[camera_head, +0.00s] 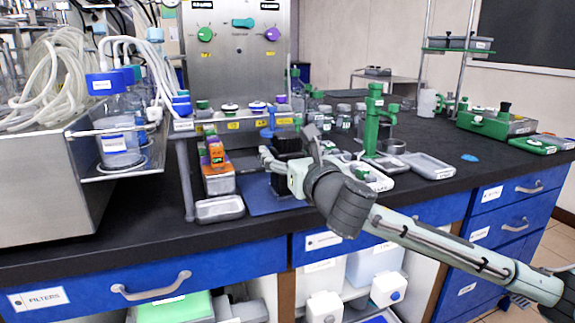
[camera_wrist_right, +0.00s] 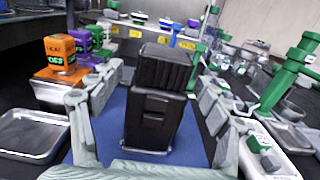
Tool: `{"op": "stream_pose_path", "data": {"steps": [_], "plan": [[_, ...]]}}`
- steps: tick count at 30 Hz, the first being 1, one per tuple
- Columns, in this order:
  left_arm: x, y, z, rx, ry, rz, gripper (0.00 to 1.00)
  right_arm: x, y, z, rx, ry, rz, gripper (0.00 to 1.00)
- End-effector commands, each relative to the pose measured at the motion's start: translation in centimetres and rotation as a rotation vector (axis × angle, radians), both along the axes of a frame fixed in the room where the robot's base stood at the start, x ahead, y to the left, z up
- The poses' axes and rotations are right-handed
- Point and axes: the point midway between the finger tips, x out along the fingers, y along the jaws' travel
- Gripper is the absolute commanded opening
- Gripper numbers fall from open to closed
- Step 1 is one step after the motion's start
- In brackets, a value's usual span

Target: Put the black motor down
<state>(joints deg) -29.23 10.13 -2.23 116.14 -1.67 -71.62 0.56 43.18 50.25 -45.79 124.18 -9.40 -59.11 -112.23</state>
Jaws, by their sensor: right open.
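The black motor (camera_wrist_right: 155,110) stands upright on a blue mat (camera_wrist_right: 110,112) in the right wrist view, with a ribbed black top. My right gripper (camera_wrist_right: 157,92) is open, with one finger on each side of the motor and a visible gap to it. In the head view the motor (camera_head: 288,144) is partly hidden by my right gripper (camera_head: 284,160), over the blue mat (camera_head: 262,200) near the bench's front edge. My left gripper does not show.
Orange and purple blocks (camera_head: 217,152) and a steel tray (camera_head: 219,209) stand left of the mat. A green stand (camera_head: 375,120), another tray (camera_head: 428,166) and several bottles crowd the right. A steel control panel (camera_head: 238,50) rises behind. The black bench is freer farther right.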

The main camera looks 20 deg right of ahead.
Motion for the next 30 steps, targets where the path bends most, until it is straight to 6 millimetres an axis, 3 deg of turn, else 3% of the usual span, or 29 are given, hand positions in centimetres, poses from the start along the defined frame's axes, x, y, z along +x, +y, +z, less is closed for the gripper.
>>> {"op": "stream_pose_path", "data": {"steps": [3,10,27,30], "plan": [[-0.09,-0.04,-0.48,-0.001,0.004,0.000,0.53,0.98,0.07,0.01,0.001,0.000,0.001,0.76],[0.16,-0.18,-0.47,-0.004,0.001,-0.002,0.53,1.08,0.08,-0.01,0.000,0.000,0.001,0.76],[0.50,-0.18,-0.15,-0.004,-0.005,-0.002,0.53,1.05,0.07,0.00,0.000,-0.001,0.001,0.05],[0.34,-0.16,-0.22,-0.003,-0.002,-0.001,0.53,1.05,0.07,-0.01,0.000,-0.001,0.001,0.00]]}}
